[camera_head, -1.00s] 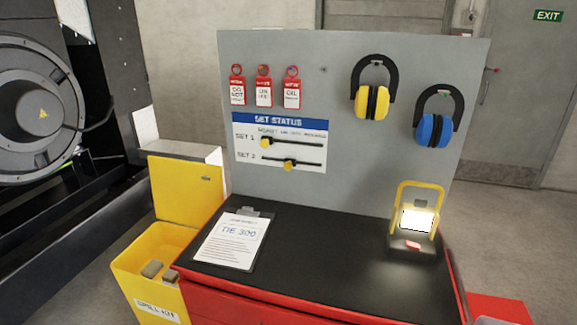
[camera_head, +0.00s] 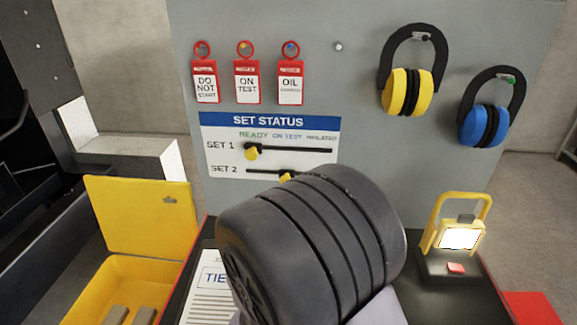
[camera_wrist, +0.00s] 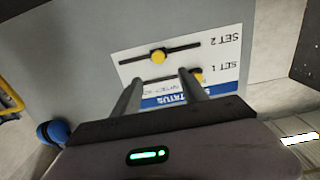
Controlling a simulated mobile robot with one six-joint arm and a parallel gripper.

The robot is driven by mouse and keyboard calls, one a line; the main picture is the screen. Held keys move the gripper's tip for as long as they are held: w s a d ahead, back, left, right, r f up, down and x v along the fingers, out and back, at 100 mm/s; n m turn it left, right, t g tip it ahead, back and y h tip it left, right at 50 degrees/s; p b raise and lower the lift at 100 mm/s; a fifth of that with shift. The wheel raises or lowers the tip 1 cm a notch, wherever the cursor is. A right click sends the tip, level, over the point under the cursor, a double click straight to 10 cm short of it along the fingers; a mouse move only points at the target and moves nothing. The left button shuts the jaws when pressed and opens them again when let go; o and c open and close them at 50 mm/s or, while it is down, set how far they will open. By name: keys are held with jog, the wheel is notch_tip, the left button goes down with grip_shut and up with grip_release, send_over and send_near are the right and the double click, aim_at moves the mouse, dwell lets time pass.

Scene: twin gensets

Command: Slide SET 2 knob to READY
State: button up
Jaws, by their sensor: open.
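The SET STATUS board (camera_head: 222,131) hangs on the grey panel, with READY, ON TEST and a third label above two black slots. The yellow SET 2 knob (camera_head: 287,176) sits near the middle of its slot, under ON TEST, partly hidden by my arm in the head view. The yellow SET 1 knob (camera_head: 251,153) is at the left end, under READY. In the wrist view the board is upside down; the SET 2 knob (camera_wrist: 158,56) lies beyond my fingertips and the SET 1 knob (camera_wrist: 197,77) is by the right finger. My gripper (camera_wrist: 157,80) is open, empty and apart from the SET 2 knob.
Red tags (camera_head: 247,82) hang above the board. Yellow earmuffs (camera_head: 408,85) and blue earmuffs (camera_head: 484,122) hang at right. A lit work lamp (camera_head: 460,236) and a clipboard (camera_head: 205,290) are on the black-topped bench. A yellow spill kit box (camera_head: 140,215) stands at left.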

aim_at(285, 180)
jog(key=w, duration=1)
jog(key=w+d, duration=0.1)
jog(key=w, duration=0.5)
jog(key=shift+a, duration=0.1)
jog(key=shift+c, duration=0.2)
grip_shut()
jog(key=shift+a, duration=0.1)
